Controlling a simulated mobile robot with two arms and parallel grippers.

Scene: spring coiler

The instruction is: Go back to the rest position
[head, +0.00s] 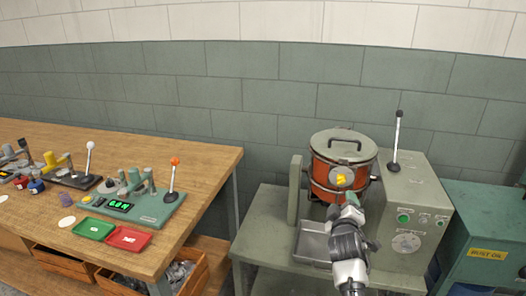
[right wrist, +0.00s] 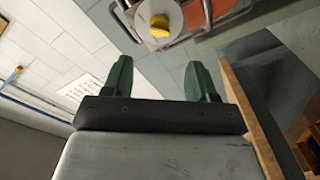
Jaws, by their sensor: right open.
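My right gripper (head: 350,203) is in front of the orange drum (head: 326,178) in the head view, just below a pale round disc with a yellow mark (head: 341,179). In the right wrist view, my right gripper (right wrist: 159,70) has its two green fingers spread with nothing between them. The disc with its yellow piece (right wrist: 160,24) shows beyond the fingertips, apart from them. My left gripper is not in view.
The drum has a grey lid (head: 343,146) and stands on a grey-green machine with a control box (head: 408,218), a lever (head: 397,135) and a metal tray (head: 312,244). A wooden bench (head: 205,165) with coloured trays and lever devices is at left. A rust oil bin (head: 485,235) is at right.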

